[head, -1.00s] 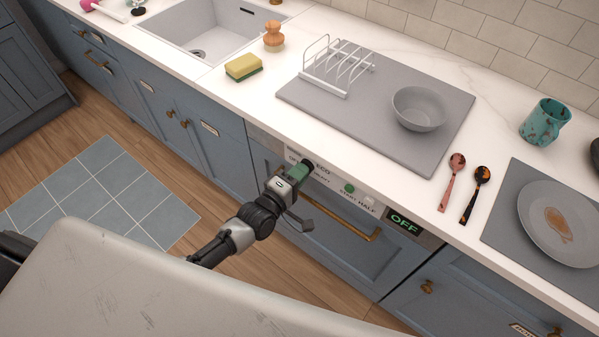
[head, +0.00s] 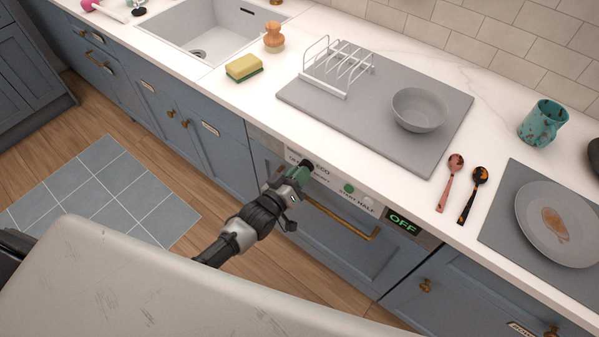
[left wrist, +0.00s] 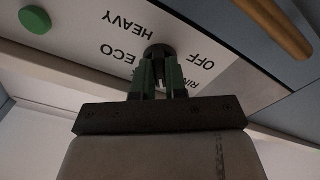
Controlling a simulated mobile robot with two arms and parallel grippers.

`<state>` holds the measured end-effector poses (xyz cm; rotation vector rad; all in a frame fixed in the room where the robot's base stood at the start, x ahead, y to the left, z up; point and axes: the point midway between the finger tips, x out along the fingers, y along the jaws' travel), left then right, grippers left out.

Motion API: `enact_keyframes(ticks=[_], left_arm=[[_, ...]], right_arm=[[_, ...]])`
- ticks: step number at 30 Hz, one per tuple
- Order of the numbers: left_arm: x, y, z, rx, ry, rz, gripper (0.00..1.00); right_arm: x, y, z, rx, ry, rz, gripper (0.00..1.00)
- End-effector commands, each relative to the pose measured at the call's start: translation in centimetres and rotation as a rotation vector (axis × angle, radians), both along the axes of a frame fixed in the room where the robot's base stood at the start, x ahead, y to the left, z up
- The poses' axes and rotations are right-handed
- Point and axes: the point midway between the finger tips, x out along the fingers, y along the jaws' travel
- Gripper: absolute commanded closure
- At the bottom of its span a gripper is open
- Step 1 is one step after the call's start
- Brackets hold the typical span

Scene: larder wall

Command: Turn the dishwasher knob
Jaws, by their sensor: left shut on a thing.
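The dishwasher knob is a dark round dial; it shows in the left wrist view (left wrist: 160,51) on a white panel marked HEAVY, ECO, OFF and a partly hidden word. My left gripper (left wrist: 160,66) is shut on the knob, with its green fingertips on either side of it. In the head view my left gripper (head: 303,168) reaches the dishwasher panel (head: 327,181) below the counter edge, and the knob is mostly hidden there. A display (head: 402,222) on the panel reads OFF. My right gripper is not in view.
A green button (head: 348,188) sits right of the knob, near START and HALF labels. A brass handle (head: 340,219) runs below the panel. The counter above holds a sponge (head: 244,68), a rack, a bowl (head: 419,109) and two spoons.

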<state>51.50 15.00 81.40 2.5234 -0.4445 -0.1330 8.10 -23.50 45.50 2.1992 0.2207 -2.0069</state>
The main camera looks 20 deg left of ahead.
Motion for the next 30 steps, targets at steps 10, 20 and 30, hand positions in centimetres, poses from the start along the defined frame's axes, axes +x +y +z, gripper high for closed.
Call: enact_keyframes(ticks=[10,20,30], left_arm=[[-0.07,0.01,-0.17,0.311,-0.108,0.0,1.0],[-0.06,0.02,-0.2,0.604,-0.215,0.0,1.0],[-0.08,0.07,-0.27,0.908,-0.325,-0.001,1.0]], right_arm=[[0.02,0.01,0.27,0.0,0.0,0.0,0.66],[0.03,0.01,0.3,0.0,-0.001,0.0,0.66],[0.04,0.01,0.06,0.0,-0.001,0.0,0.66]])
